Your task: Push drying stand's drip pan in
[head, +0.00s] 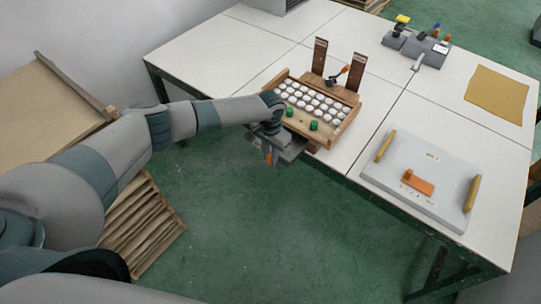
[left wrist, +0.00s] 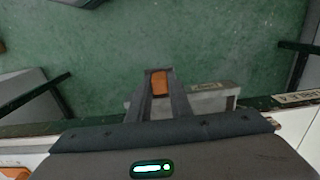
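The drying stand (head: 341,131) is a wooden rack at the table's near edge, holding rows of white round pieces and two green ones. Its grey drip pan (head: 294,149) sticks out over the table's edge beneath the stand. The pan also shows in the left wrist view (left wrist: 212,98), with a label on it. My left gripper (head: 268,157) is at the pan's front, pointing down. In the left wrist view its fingers (left wrist: 160,82) lie on both sides of an orange piece, seemingly the pan's handle, which fills the gap. My right gripper is out of view.
A grey-white board (head: 405,205) with tan side handles and an orange block lies right of the stand. Grey equipment (head: 418,46) stands at the back, a tan mat (head: 497,93) at the right. Two brown posts rise behind the stand. Open green floor lies before the table.

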